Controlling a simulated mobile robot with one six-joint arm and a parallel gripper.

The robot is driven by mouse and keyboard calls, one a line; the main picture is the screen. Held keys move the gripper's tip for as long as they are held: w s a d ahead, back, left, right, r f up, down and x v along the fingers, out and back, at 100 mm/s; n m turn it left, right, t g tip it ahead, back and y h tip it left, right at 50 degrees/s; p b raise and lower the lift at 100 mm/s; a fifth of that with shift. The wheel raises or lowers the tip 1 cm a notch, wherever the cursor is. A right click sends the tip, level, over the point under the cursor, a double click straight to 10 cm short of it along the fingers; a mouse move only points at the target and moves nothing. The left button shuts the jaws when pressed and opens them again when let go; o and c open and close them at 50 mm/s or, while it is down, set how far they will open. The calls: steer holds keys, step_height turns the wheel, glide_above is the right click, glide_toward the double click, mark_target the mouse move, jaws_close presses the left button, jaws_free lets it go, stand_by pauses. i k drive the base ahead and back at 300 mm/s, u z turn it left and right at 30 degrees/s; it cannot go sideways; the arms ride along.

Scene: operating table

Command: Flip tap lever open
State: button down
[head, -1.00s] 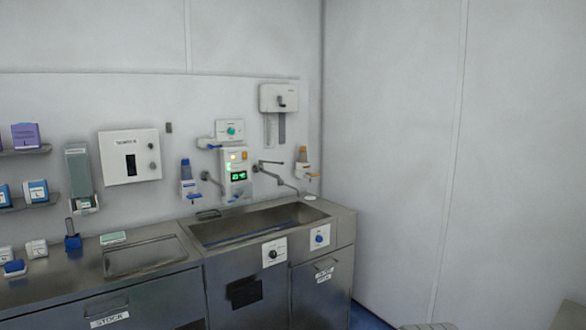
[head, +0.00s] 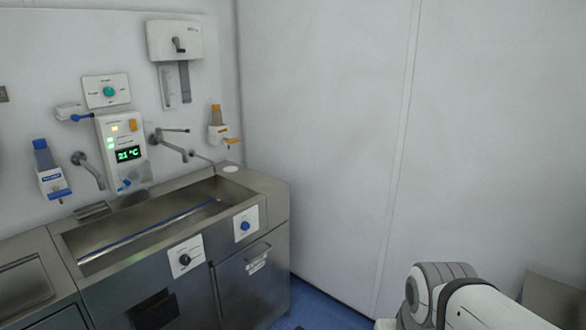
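In the head view a grey wall tap (head: 168,143) with a long spout sticks out over the right part of the steel sink (head: 150,222). A thin lever (head: 176,130) runs to the right from the top of its body, roughly level. A second grey tap (head: 90,170) is on the wall at the left, its spout angled down toward the sink. I cannot tell which tap the task means. My gripper is not in view; only a white and grey part of my arm shows at the bottom right.
Between the taps hangs a control panel (head: 125,150) reading 21 °C. Dispensers with a blue top (head: 43,157) and an orange top (head: 216,118) flank them. A cabinet door handle (head: 258,258) juts out below the sink.

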mark_target(159, 130)
steer(key=z, duration=0.2)
steer(key=i, duration=1.75)
steer(key=u, duration=0.75)
steer(key=i, duration=1.15)
steer(key=u, duration=0.9)
steer(key=i, duration=0.3)
steer(key=u, duration=0.3)
